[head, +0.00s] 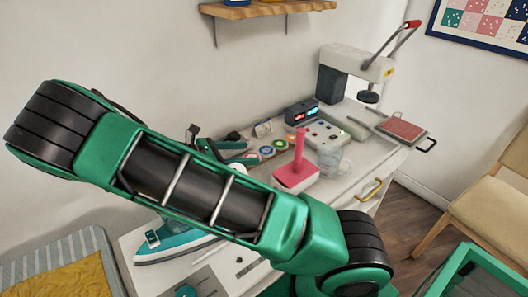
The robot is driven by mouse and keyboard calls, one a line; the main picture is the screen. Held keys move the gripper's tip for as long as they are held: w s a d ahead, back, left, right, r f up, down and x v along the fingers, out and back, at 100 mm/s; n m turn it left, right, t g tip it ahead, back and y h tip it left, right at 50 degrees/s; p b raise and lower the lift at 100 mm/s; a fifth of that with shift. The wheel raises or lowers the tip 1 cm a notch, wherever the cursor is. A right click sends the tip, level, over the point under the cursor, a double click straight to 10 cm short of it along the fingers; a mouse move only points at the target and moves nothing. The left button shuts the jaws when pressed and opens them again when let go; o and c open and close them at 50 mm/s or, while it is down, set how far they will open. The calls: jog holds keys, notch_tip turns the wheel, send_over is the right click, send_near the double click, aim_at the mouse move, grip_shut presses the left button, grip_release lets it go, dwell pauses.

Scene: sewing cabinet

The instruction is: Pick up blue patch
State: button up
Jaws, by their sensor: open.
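Several small round patches lie in a row on the white cabinet top (335,188), past my arm. The one with a blue-violet look, which I take for the blue patch (266,151), is in the middle of the row. The patches are small here, so their colours are hard to tell.
A pink block with an upright handle (296,175), a clear glass mug (330,160) and a button panel (325,134) stand right of the patches. A heat press (352,75) with a red pad (402,129) is farther right. A teal iron (175,243) sits front left.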

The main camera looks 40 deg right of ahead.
aim_at(264, 151)
jog(key=shift+r+x, duration=0.1)
jog(key=shift+x, duration=1.55)
jog(key=shift+r+x, duration=0.15)
jog(key=shift+x, duration=1.55)
jog(key=shift+w+d, duration=0.1)
jog(key=shift+w, duration=0.05)
jog(key=shift+c, duration=0.4)
jog(key=c, duration=1)
jog(key=shift+c, duration=0.2)
